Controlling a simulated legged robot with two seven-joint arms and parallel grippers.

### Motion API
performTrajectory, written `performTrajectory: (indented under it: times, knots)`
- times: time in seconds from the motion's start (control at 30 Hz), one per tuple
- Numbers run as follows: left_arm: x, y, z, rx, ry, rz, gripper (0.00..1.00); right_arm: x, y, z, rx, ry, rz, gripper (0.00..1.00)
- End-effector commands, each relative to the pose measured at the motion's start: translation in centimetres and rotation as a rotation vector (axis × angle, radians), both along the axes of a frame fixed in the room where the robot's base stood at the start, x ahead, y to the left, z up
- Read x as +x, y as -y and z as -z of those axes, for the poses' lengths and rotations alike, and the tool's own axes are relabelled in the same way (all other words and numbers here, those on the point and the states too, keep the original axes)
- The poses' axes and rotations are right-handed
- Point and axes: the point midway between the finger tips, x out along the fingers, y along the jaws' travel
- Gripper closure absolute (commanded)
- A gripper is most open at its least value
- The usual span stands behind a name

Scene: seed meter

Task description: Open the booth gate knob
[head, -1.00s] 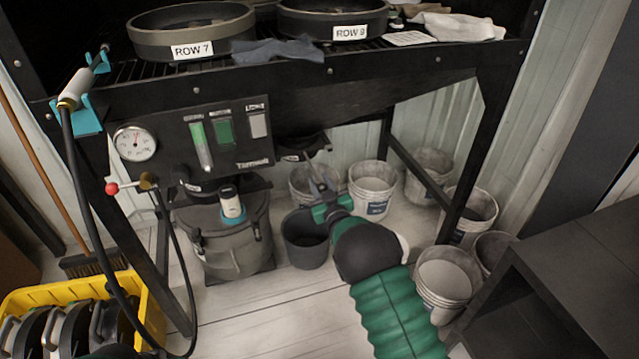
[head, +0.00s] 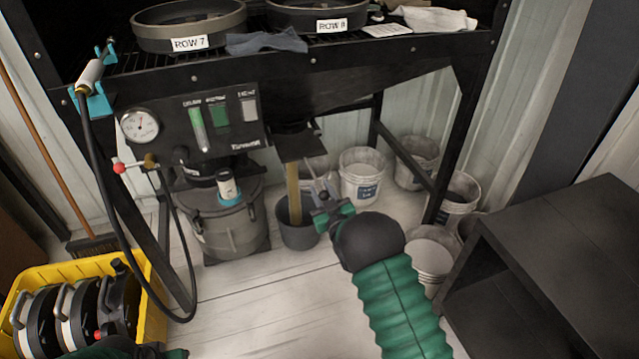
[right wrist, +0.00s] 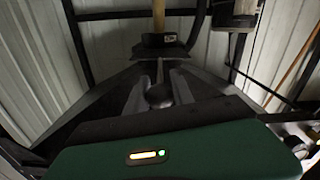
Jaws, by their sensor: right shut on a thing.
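The booth gate is a dark plate (head: 298,147) under the front of the black booth. A tan column (head: 293,192) drops from beneath it into the dark bucket (head: 297,236) on the floor. My right gripper (head: 322,190) is below and right of the plate. In the right wrist view its fingers (right wrist: 158,90) are shut on a round grey knob (right wrist: 159,97). The tan column also shows in the right wrist view (right wrist: 159,14), beyond the knob. A bit of my left arm shows at the bottom edge of the head view; its fingers are out of view.
A grey lidded canister (head: 228,225) stands left of the bucket. White pails (head: 361,175) stand behind and right. A yellow crate (head: 152,290) is at lower left, with a black hose looping past it. A dark cabinet (head: 560,240) stands at right. Floor in front is clear.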

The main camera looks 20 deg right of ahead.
Motion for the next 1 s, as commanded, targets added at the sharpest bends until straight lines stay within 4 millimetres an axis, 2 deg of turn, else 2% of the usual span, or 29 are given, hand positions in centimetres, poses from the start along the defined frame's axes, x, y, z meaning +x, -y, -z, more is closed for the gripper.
performTrajectory:
  times: [0.33,0.37,0.5,0.83,0.93,1.0]
  knots:
    - [0.0,0.0,-0.1,0.000,0.000,0.000,0.64,-0.4,0.0,0.1,-0.001,-0.001,0.000,1.00]
    - [0.0,0.0,-0.1,0.000,0.000,0.000,0.64,-0.4,0.0,0.1,-0.001,-0.001,0.000,0.69]
    - [0.0,0.0,-0.1,0.000,0.000,0.000,0.64,-0.4,0.0,0.0,-0.001,-0.001,0.001,0.53]
    - [0.0,0.0,-0.4,0.000,0.000,0.000,0.64,-0.7,0.1,-0.1,0.000,0.000,0.002,0.53]
    - [0.0,0.0,-1.2,0.000,0.000,0.000,0.64,-2.2,0.2,-0.3,0.000,-0.003,0.003,0.53]
    - [0.0,0.0,-1.9,0.000,0.000,0.000,0.64,-3.8,0.2,-0.4,0.000,-0.005,0.003,0.53]
